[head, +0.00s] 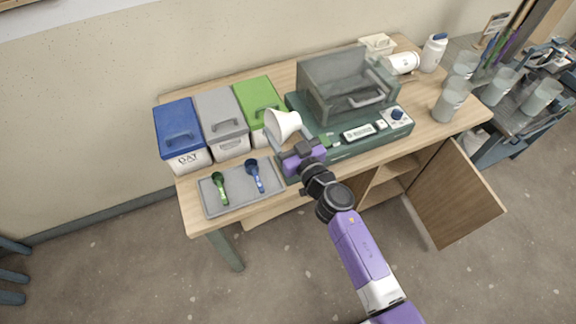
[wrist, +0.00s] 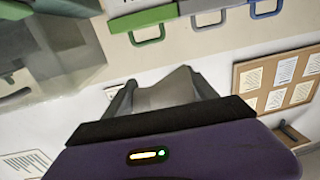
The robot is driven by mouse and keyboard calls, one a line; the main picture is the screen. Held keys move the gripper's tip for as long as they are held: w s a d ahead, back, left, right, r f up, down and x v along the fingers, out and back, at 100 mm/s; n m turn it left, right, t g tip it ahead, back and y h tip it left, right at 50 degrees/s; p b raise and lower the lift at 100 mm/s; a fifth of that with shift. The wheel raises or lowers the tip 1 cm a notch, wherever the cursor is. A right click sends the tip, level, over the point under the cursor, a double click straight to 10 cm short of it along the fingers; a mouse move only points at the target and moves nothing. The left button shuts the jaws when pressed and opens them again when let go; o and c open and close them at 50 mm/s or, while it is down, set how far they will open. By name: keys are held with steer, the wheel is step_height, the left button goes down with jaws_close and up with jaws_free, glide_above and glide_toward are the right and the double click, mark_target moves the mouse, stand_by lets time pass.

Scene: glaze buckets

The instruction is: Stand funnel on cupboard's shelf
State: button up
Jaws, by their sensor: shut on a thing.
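The white funnel (head: 283,125) is held above the table, its wide mouth toward the upper left. My gripper (head: 289,142) is shut on it from the lower right. In the wrist view, a pale part of the funnel (wrist: 168,90) sits between the two fingers of my gripper (wrist: 162,88). The cupboard (head: 358,188) is under the table's right half, and its door (head: 455,195) stands open to the right. A shelf (head: 396,181) shows partly inside, and my arm hides part of the opening.
Blue (head: 181,135), grey (head: 222,122) and green (head: 261,108) lidded bins stand at the back left. A grey tray (head: 240,203) holds two scoops. A green machine (head: 350,120) with a clear cover fills the middle.

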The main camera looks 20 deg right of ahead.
step_height(320, 180, down, 18)
steer(key=b, duration=1.6)
steer(key=shift+f, duration=0.2)
steer(key=shift+r, duration=0.1)
steer(key=o, duration=1.4)
steer(key=shift+f+b, duration=0.3)
steer(key=shift+b, duration=0.1)
steer(key=s, duration=1.2)
steer(key=shift+d+r, duration=0.2)
steer(key=shift+r, duration=0.15)
